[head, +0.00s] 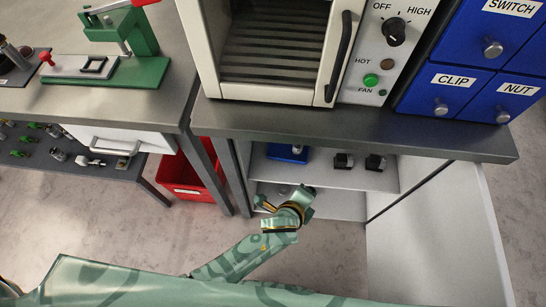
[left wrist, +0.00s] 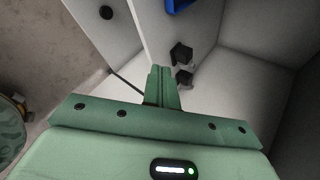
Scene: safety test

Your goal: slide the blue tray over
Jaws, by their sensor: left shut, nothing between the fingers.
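The blue tray (head: 287,153) lies on the upper shelf of the open white cabinet under the bench, at the shelf's left part. Only a blue corner of it (left wrist: 178,5) shows at the top edge of the left wrist view. My left gripper (head: 303,197) is in front of the cabinet, below and apart from the tray in the head view. Its fingers (left wrist: 162,75) are shut together and empty in the left wrist view. In the head view, the fingertips are hard to make out. My right gripper is in neither view.
Two black fixtures (head: 343,160) (head: 375,163) sit on the shelf right of the tray. The cabinet door (head: 435,230) stands open at the right. The bench edge (head: 350,130) overhangs the shelf, with an oven (head: 275,45) on top. A red bin (head: 190,178) stands left.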

